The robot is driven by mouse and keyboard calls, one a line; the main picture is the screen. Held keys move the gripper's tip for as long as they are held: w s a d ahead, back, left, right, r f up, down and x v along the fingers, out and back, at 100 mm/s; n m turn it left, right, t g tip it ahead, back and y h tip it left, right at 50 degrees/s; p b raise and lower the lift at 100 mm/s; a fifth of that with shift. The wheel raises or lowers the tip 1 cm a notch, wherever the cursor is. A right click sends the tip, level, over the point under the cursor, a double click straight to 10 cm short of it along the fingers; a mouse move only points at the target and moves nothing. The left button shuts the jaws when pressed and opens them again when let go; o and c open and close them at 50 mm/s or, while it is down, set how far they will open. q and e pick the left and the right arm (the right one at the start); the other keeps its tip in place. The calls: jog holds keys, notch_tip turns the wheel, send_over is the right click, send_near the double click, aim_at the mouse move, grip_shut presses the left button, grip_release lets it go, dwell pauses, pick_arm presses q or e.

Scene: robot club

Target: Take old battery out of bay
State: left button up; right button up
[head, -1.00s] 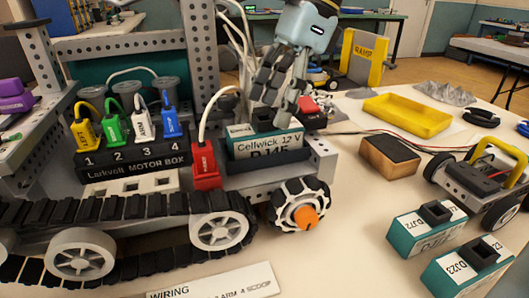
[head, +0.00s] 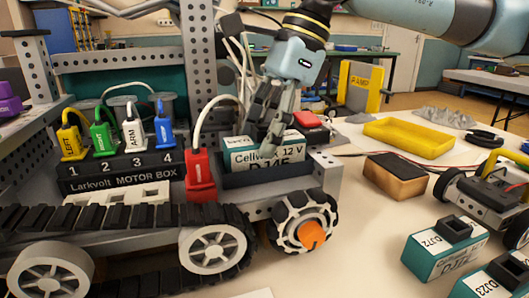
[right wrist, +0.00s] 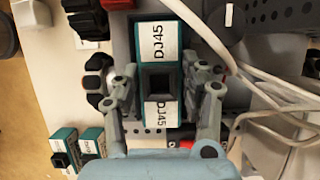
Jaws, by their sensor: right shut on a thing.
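The old battery, a teal block labelled Cellwick 12 V DJ45 (head: 240,157), sits upright in the dark bay (head: 275,178) on the tracked robot. In the right wrist view its labelled top (right wrist: 157,42) and dark square handle show. My right gripper (head: 268,140) reaches down over the battery and is shut on it. In the right wrist view its fingers (right wrist: 160,85) lie on both sides of the battery's middle. One finger hides part of the front label. The battery's lower part is hidden by the bay wall. My left gripper is not in view.
A red plug (head: 201,178) with a white cable stands left of the bay. A perforated post (head: 198,60) and loose cables rise behind. A red button (head: 307,118) is close right. Teal batteries (head: 437,248), a brown block (head: 395,175) and a yellow tray (head: 415,135) lie on the table.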

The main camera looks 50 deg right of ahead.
grip_shut()
jog(key=shift+r, duration=0.1)
